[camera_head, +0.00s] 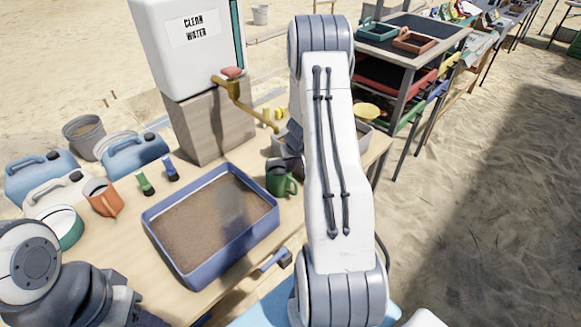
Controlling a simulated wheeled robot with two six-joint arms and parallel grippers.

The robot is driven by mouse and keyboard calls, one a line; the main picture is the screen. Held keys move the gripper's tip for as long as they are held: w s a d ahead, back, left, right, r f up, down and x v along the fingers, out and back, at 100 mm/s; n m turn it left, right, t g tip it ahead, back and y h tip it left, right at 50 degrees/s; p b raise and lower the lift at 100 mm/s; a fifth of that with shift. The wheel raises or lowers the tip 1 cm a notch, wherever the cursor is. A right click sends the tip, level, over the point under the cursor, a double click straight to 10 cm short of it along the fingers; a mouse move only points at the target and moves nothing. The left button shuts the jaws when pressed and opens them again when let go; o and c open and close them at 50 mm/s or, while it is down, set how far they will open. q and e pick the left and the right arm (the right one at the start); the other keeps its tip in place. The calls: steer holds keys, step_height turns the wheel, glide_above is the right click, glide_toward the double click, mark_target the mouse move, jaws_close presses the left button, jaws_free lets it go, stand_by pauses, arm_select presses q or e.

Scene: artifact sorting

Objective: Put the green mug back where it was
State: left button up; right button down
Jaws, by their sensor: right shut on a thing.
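The green mug (280,181) is on the wooden table just right of the blue tray, with its handle to the right. My right arm stretches up over the right side of the table. My right gripper (289,150) shows only in part beside the arm and is shut on the green mug from above. Most of its fingers are hidden, and I cannot tell whether the mug touches the table. My left arm is at the lower left; its gripper's fingers cannot be made out.
A blue tray (156,222) of brown soil fills the table's middle. Left are an orange mug (104,197), blue jugs (134,155) and small bottles. A white "CLEAN WATER" tank (190,70) stands behind on a block (212,125). A shelf rack (405,60) is at back right.

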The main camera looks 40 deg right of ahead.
steer(key=c, duration=1)
jaws_free()
steer(key=shift+f, duration=0.1)
